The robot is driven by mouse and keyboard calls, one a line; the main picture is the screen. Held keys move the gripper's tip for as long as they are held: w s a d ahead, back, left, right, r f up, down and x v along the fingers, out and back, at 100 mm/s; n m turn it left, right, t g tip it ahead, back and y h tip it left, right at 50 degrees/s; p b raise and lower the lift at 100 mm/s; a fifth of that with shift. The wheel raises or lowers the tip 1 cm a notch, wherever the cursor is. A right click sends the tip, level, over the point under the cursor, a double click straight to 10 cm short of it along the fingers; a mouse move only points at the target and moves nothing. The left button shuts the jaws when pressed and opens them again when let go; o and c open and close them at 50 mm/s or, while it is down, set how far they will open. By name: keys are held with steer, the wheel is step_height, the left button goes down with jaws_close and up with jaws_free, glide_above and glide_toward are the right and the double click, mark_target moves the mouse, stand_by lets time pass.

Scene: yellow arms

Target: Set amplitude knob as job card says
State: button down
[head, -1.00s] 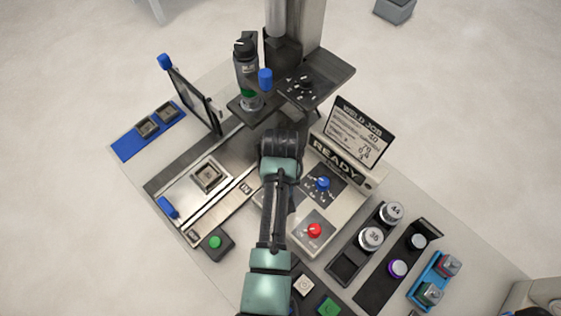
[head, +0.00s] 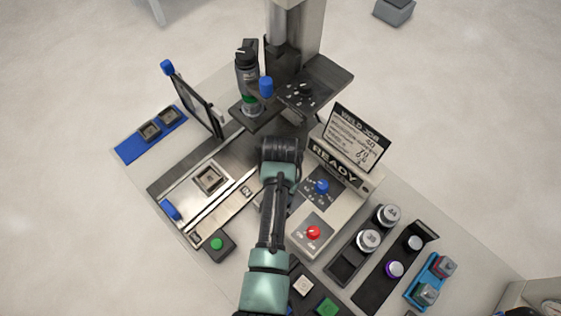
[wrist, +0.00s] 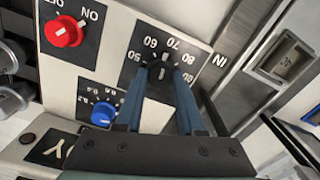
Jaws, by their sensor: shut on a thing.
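The amplitude knob (wrist: 162,66) is a small black knob with a pale mark, on a dark scale plate numbered 50 to 90 in the wrist view. My gripper (wrist: 163,76) has its two blue fingers on either side of this knob and is shut on it. Which number the pale mark points at is hard to tell. In the head view my arm hides the knob and the fingertips. The job card (head: 358,135) is a black-and-white WELD JOB panel above a READY sign (head: 334,164). Its small figures are too blurred to read surely.
A blue knob (head: 321,187) and a red knob (head: 313,232) sit close beside on the same panel. A metal rail with a square part (head: 211,178) lies to the left. A press column with a black shelf (head: 315,82) stands behind.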

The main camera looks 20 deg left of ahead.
steer(key=shift+m, duration=0.6)
steer(key=c, duration=0.5)
jaws_free()
steer(key=shift+r, duration=0.1)
step_height(320, 180, up, 13)
steer(key=shift+f+b, duration=0.1)
steer(key=shift+b, duration=0.5)
